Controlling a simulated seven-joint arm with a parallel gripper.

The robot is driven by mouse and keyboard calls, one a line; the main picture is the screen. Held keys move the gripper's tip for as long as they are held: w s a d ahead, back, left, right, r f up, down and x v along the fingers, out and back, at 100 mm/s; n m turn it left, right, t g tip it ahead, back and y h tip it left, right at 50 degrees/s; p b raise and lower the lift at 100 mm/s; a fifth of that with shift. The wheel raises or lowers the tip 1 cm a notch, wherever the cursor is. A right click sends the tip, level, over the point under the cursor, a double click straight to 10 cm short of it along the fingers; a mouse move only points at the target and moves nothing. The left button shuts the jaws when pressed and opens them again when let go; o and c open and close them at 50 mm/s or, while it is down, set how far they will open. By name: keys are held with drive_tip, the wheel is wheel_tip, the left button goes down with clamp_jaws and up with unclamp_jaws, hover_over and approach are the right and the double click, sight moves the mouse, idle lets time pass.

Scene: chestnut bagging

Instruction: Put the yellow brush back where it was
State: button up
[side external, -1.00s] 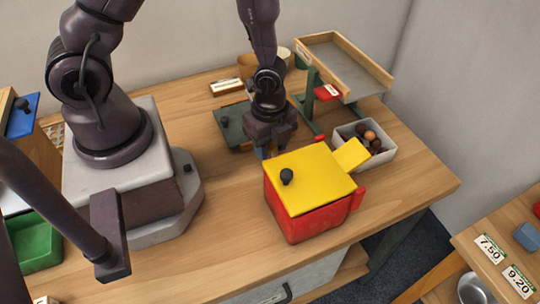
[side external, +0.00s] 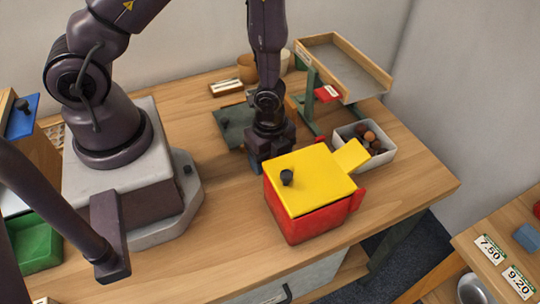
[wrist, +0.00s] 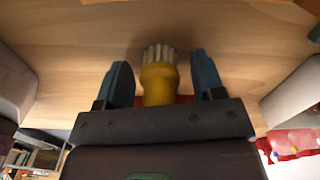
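The yellow brush (wrist: 160,85) shows in the wrist view, with pale bristles pointing up in the picture. It lies between the two blue fingers of my gripper (wrist: 160,68), with a visible gap to the finger on each side. In the side external view my gripper (side external: 264,164) is low over the table, just behind and left of the red box with a yellow lid. The brush is hidden there behind the gripper and box. My gripper is open. I cannot tell whether the brush touches the table.
The red box (side external: 318,222) with its yellow lid (side external: 310,178) stands close beside my gripper. A pale bin (side external: 386,160) holds several brown chestnuts. A raised wooden-edged tray (side external: 345,68) stands at the back.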

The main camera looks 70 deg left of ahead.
drive_tip(key=shift+r, duration=0.15)
wheel_tip(320, 180, up, 12)
drive_tip(key=shift+r, duration=0.1)
drive_tip(key=shift+a+r, duration=0.1)
drive_tip(key=shift+r, duration=0.05)
drive_tip(key=s+a+r+n+t, duration=0.1)
drive_tip(key=s+r+n+t, duration=0.1)
drive_tip(key=r+n, duration=0.6)
drive_tip(key=s+a+r+n+t, duration=0.1)
drive_tip(key=s+r+n+t, duration=0.2)
drive_tip(key=r, duration=1)
drive_tip(key=s+n, duration=0.2)
drive_tip(key=n, duration=0.3)
drive_tip(key=shift+s+a+r+t, duration=0.2)
drive_tip(key=shift+r+t, duration=0.1)
drive_tip(key=shift+r, duration=0.1)
